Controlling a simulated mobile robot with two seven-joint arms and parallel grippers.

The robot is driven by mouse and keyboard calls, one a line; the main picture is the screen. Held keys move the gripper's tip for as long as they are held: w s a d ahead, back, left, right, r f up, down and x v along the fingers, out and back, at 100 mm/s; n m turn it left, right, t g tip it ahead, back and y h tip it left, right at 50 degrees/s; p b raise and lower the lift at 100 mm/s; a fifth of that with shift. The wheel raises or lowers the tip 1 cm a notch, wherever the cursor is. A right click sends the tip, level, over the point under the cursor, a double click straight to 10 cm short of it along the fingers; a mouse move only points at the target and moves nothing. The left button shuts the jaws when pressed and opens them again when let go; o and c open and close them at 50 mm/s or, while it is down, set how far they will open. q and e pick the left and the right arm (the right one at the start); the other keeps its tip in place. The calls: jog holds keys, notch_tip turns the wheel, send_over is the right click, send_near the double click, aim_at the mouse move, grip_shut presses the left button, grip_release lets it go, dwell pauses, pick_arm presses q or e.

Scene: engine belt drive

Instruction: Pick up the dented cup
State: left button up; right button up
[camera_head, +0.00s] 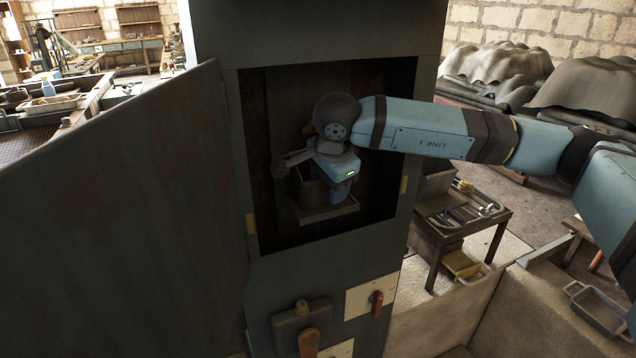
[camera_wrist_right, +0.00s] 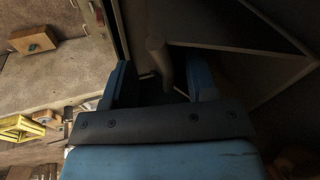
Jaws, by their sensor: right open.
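I cannot make out the dented cup for certain in either view. My right gripper (camera_head: 341,188) is inside the dark cabinet opening, pointing down beside a brown box-like holder (camera_head: 311,194) on a small ledge (camera_head: 325,213). In the right wrist view my right gripper (camera_wrist_right: 160,86) is open, its two blue fingers apart. A grey-brown rounded piece (camera_wrist_right: 157,58) shows between and beyond the fingers; whether it touches them or is part of the cup I cannot tell. My left gripper is not in view.
The cabinet (camera_head: 420,120) frames the opening closely around my right arm. Its open door (camera_head: 120,200) fills the left. A red switch (camera_head: 377,300) and an orange-brown handle (camera_head: 308,342) sit below. A tool table (camera_head: 450,225) stands at the right.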

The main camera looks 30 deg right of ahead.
grip_shut()
jog(key=shift+r, duration=0.2)
